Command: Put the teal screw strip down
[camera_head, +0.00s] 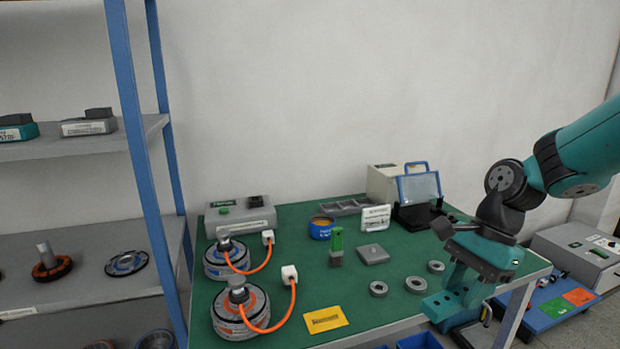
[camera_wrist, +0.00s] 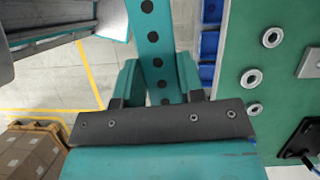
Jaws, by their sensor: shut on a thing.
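The teal screw strip (camera_wrist: 153,50) is a long flat bar with a row of dark round spots, seen in the wrist view. My gripper (camera_wrist: 158,80) is shut on it, with one finger on each side. The strip's far end runs out of the top of that view. In the head view my gripper (camera_head: 458,290) points down at the right front edge of the green table. The strip (camera_head: 440,307) shows there low in the jaws, partly hidden by them. In the wrist view it hangs over the floor beside the table, not over its top.
The green table (camera_head: 345,285) holds several grey rings, a grey block (camera_head: 372,254), a yellow card (camera_head: 325,319) and two wired motors at left. Blue bins (camera_wrist: 209,45) line the table's edge. A blue board (camera_head: 560,303) with red and green patches lies to the right.

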